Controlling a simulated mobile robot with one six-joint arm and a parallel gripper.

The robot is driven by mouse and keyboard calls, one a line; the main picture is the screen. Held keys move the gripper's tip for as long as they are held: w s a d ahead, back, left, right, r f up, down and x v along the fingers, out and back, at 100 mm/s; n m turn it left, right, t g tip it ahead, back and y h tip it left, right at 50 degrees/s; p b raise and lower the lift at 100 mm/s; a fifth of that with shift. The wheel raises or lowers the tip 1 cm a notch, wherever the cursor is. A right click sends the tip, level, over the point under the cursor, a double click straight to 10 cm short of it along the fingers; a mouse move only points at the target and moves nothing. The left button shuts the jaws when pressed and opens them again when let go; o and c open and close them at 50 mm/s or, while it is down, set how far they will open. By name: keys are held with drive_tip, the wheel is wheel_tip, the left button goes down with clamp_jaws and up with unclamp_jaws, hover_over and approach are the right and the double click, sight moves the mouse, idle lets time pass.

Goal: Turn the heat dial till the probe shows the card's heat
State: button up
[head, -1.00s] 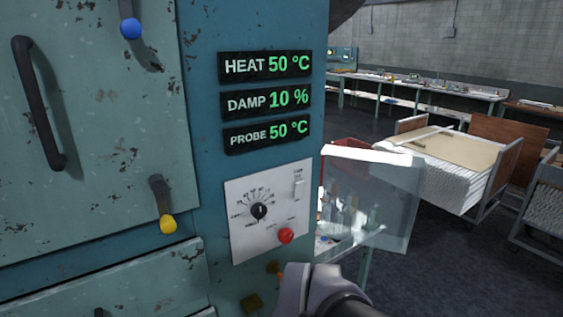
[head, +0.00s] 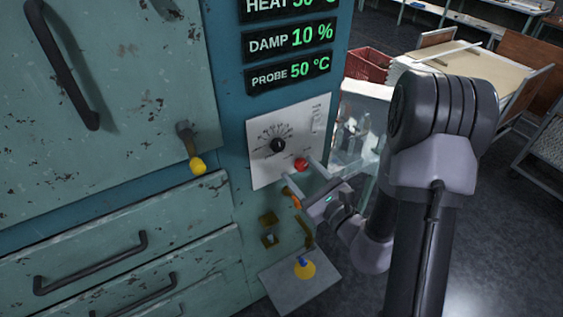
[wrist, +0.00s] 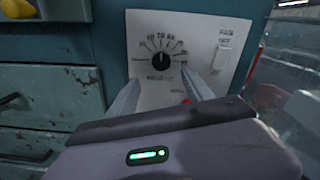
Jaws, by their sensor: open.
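The black heat dial (head: 278,145) sits on a white control plate (head: 262,172) with a printed scale. In the wrist view the dial (wrist: 161,60) lies ahead, just beyond and between my fingertips; its pointer is near the top. My gripper (head: 298,169) is open and empty, its fingers toward the plate below and right of the dial; it also shows in the wrist view (wrist: 159,80). The probe display (head: 290,73) reads 50 °C. The heat display (head: 288,6) is cut by the top edge and seems to read 50. I see no card.
A red button (head: 301,165) is close to my fingers. A fan switch (wrist: 225,56) is right of the dial. The damp display (head: 290,39) reads 10 %. A yellow-tipped lever (head: 197,166) juts out left. A glass-sided box (head: 360,120) stands behind my arm.

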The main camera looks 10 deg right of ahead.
sight(280, 147)
drive_tip(key=b+x, duration=0.1)
drive_tip(key=x, duration=0.9)
drive_tip(key=shift+w, duration=0.1)
drive_tip(key=shift+d+r, duration=0.1)
clamp_jaws()
drive_tip(key=shift+m, duration=0.4)
drive_tip(key=m+p, duration=0.3)
drive_tip(key=m, duration=0.1)
drive_tip(key=shift+r+m, duration=0.1)
drive_tip(key=shift+m, duration=0.2)
drive_tip(key=shift+m+p, duration=1.25)
drive_tip(key=shift+m, duration=0.95)
